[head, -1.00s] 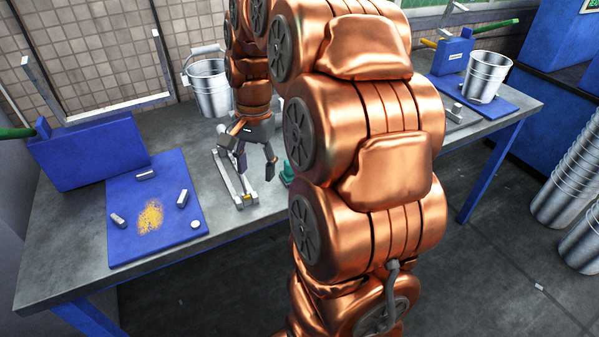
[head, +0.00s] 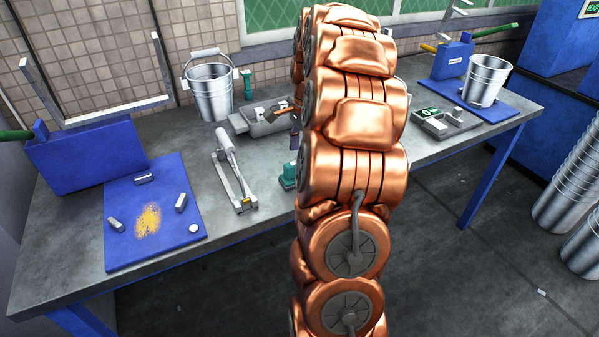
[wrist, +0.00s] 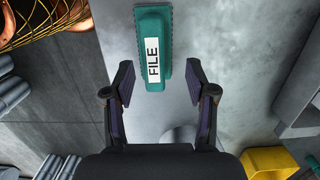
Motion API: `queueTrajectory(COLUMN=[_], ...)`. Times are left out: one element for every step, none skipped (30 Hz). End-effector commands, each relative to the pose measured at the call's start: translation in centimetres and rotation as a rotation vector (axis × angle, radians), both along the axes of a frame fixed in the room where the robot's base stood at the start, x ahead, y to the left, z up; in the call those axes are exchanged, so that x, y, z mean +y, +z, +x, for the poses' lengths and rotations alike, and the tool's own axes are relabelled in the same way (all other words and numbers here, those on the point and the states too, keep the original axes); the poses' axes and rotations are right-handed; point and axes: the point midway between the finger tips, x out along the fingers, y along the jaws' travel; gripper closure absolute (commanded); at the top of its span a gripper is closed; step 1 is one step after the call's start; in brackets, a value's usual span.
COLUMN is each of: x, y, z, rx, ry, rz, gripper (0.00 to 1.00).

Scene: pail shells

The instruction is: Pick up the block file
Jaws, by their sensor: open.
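The block file is a teal block with a white "FILE" label; in the wrist view the file (wrist: 152,75) lies on the grey table, between and beyond my fingertips. My gripper (wrist: 159,66) is open and empty, a finger on either side of the file in the picture. I cannot tell the height gap. In the head view a teal piece (head: 288,177) near the table's front edge, partly behind my arm, looks like the same file; its label does not show. My gripper (head: 294,138) is mostly hidden by my arm there.
A metal clamp-like tool (head: 234,180) lies left of the teal piece. A blue mat (head: 120,235) is at left, another pail (head: 486,82) at right.

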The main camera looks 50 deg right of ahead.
Motion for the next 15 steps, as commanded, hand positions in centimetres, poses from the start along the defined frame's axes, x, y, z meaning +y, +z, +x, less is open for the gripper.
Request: queueTrajectory(x=[0.0, 0.1, 0.1, 0.1, 0.2, 0.3, 0.3, 0.4, 0.4, 0.5, 0.5, 0.7, 0.8, 0.8, 0.8], y=[-0.1, -0.2, -0.4, -0.5, -0.7, -0.9, -1.2, -1.4, -1.8, -2.1, -2.5, -2.9, -3.4, -3.9, -4.4], z=[0.0, -0.1, -0.1, -0.1, -0.2, -0.3, -0.4, -0.4, -0.5, -0.5, -0.6, -0.7, -0.8, -0.7, -0.6], rx=[0.000, 0.000, 0.001, 0.001, 0.001, 0.002, 0.003, 0.003, 0.002, 0.001, 0.001, 0.003, 0.005, 0.005, 0.003], ry=[0.000, 0.000, 0.000, 0.000, 0.001, 0.001, 0.001, 0.001, 0.001, 0.001, 0.001, 0.001, 0.002, 0.003, 0.002], rz=[0.000, 0.000, 0.000, 0.001, 0.002, 0.003, 0.003, 0.003, 0.003, 0.002, 0.002, 0.004, 0.005, 0.005, 0.003], gripper=[0.44, 0.44, 0.44, 0.44, 0.44, 0.44, 0.44, 0.44, 0.44, 0.44, 0.44, 0.44, 0.44, 0.44, 0.44])
